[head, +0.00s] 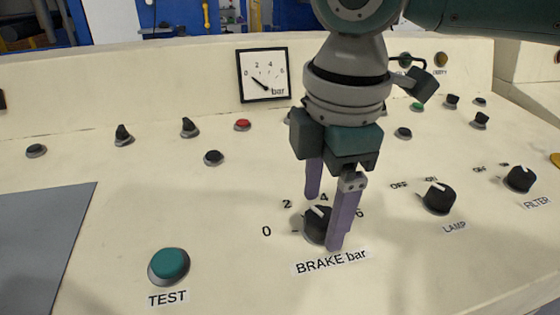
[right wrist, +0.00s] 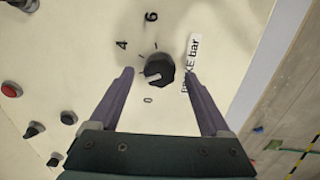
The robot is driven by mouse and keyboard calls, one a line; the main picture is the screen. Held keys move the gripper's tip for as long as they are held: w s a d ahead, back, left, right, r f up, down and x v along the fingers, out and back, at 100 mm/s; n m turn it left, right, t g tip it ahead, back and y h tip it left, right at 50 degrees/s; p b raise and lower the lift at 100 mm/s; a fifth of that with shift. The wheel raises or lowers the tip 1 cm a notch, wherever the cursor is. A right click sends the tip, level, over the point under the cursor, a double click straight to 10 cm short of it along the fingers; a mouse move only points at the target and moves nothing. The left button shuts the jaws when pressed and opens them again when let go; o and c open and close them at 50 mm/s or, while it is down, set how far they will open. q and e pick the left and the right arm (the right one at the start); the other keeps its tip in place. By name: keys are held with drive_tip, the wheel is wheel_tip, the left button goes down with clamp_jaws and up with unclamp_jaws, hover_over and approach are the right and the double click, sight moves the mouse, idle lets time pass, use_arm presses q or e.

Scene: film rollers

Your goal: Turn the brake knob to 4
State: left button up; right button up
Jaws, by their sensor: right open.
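The brake knob (head: 317,228) is a round black knob with a white pointer line, above the label "BRAKE bar" and ringed by the numbers 0, 2, 4 and 6. Its pointer slants up and left, between 2 and 4. My right gripper (head: 324,222) is open with its purple fingers on either side of the knob; the near finger hides part of it. In the right wrist view the knob (right wrist: 159,69) sits between the spread fingers (right wrist: 160,72), with a gap on each side. My left gripper is not in view.
The pressure gauge (head: 264,75) stands behind, its needle towards the low end. The TEST button (head: 169,265) is at front left, the LAMP knob (head: 439,198) and FILTER knob (head: 520,179) at right. Several small knobs and buttons line the panel's back.

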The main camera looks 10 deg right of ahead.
drive_tip(key=shift+f, duration=0.45)
clamp_jaws()
idle(0.4)
